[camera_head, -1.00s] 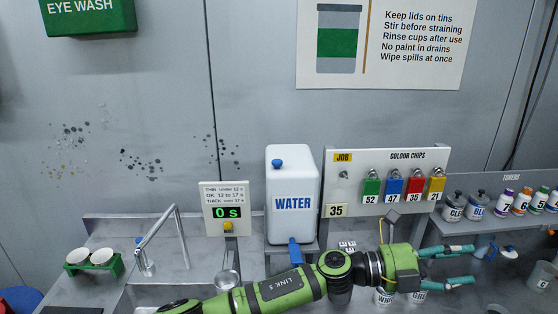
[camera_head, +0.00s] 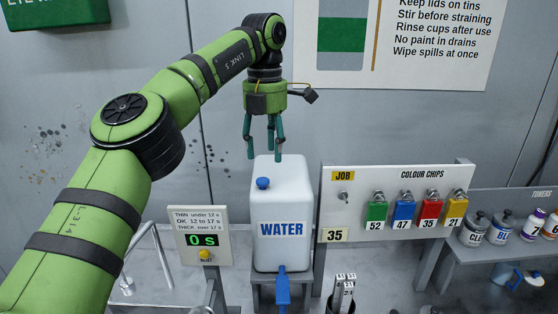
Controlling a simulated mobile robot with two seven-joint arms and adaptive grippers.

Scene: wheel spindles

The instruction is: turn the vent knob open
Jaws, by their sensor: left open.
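The vent knob is the small blue cap (camera_head: 263,183) on the upper left of the front of the white water container (camera_head: 283,205). The container stands upright on a grey stand and has a blue tap (camera_head: 282,287) at its bottom front. My left gripper (camera_head: 264,155) points down in front of the wall, near the container's top, above the blue knob in the picture. Its teal fingers are apart with nothing between them. I cannot tell whether a fingertip touches the container. My right gripper is not in view.
A timer box (camera_head: 203,241) reading 0 s stands left of the container. A colour chip board (camera_head: 394,203) with several coloured tags stands close on its right. Toner bottles (camera_head: 505,224) line a shelf at far right. A metal faucet (camera_head: 150,258) is at lower left.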

